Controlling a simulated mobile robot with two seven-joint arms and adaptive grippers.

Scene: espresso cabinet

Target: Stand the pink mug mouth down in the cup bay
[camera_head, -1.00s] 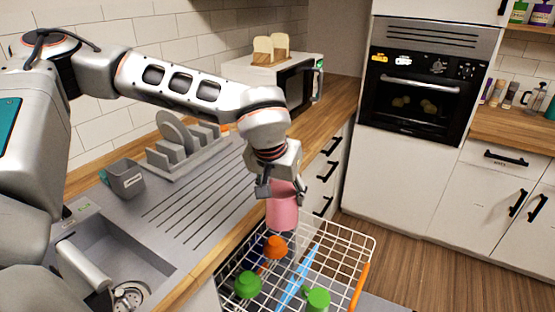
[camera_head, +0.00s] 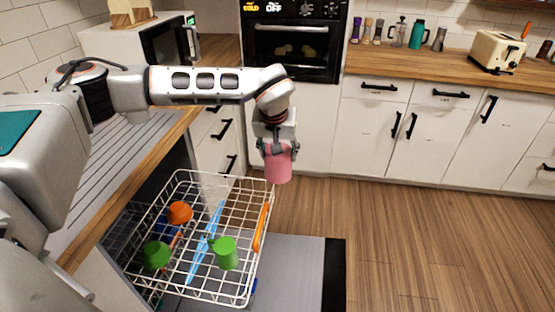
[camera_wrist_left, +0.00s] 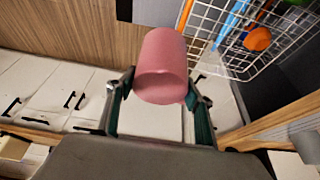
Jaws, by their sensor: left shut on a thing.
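The pink mug (camera_head: 278,166) is in my left gripper (camera_head: 277,147), hanging below the fingers, roughly upright. It is beyond the upper right corner of the white wire rack (camera_head: 188,174) in the head view, clear of it. In the left wrist view the mug (camera_wrist_left: 160,62) sits between the two fingers; the end nearest the gripper looks closed, and the far end is hidden. The rack holds a green cup (camera_head: 226,254), another green cup (camera_head: 156,255) and an orange cup (camera_head: 180,213). I cannot tell which part is the cup bay. My right gripper is not in view.
A light blue long item (camera_head: 206,242) lies in the rack, and an orange bar (camera_head: 261,227) is on its right side. The open dishwasher door (camera_head: 312,272) lies under and beside the rack. The counter (camera_head: 150,150) is at the left. The wooden floor at right is clear.

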